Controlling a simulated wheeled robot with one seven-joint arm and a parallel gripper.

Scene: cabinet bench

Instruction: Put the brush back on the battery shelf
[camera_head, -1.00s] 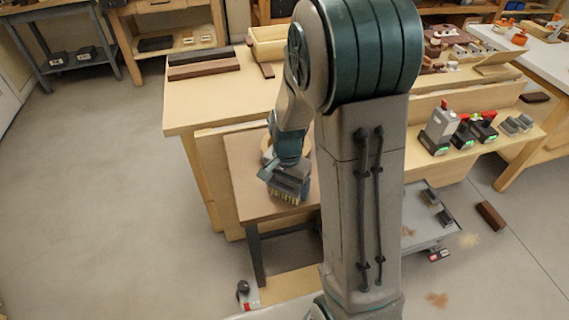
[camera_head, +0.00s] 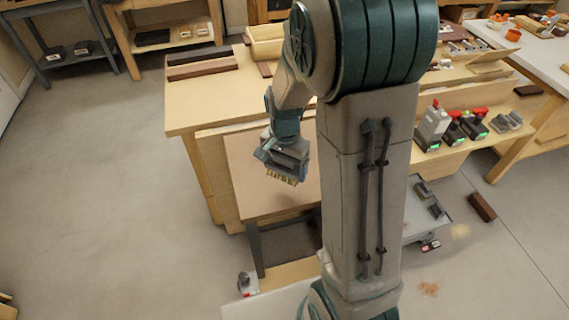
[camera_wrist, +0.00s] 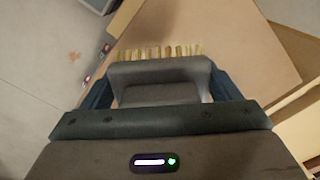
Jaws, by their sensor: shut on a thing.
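My gripper (camera_head: 285,157) is shut on the brush (camera_head: 284,177), a dark grey body with pale yellow bristles. It is held over the brown tabletop of a small wooden stand (camera_head: 245,188), bristles down. In the wrist view the brush's grey body (camera_wrist: 160,72) sits between the fingers, with the bristles (camera_wrist: 160,52) beyond it. How high the brush is above the top is hard to tell. A low wooden shelf (camera_head: 527,107) with several batteries and chargers (camera_head: 453,132), some with green lights, is at the right, well away from my gripper.
A wooden bench (camera_head: 200,110) with dark wood strips (camera_head: 203,68) stands behind the small stand. A grey low cart (camera_head: 425,222) and a brown block (camera_head: 481,207) are at the lower right. The floor at the left is clear.

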